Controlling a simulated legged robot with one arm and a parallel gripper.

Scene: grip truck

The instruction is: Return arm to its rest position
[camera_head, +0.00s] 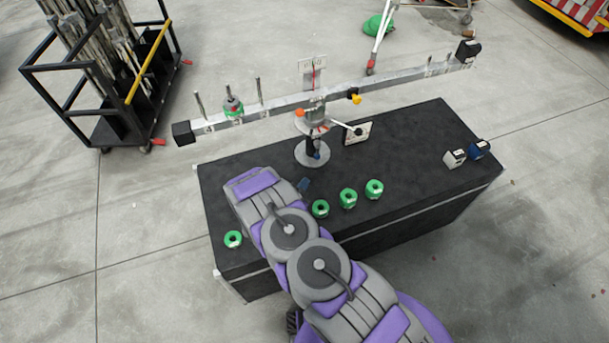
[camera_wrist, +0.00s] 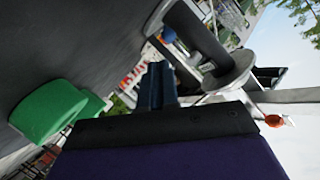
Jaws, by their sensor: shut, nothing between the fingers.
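My purple and grey arm reaches from the bottom of the head view up over the black box table (camera_head: 400,145). My gripper (camera_head: 304,184) shows as a small dark blue tip beside the arm, low over the table. The wrist view shows its fingers (camera_wrist: 158,85) together, with nothing held. The gripper is in front of the balance stand's round base (camera_head: 312,154) and left of a row of green rings, the closest being a green ring (camera_head: 320,208). Green rings (camera_wrist: 48,110) also show at the left of the wrist view.
Two more green rings (camera_head: 348,198) (camera_head: 374,189) continue the row. Another green ring (camera_head: 233,239) lies left of my arm. The balance beam (camera_head: 280,103) spans above the table, with a ringed peg (camera_head: 233,106). Two small blocks (camera_head: 455,158) (camera_head: 480,149) sit at right. A black cart (camera_head: 110,130) stands back left.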

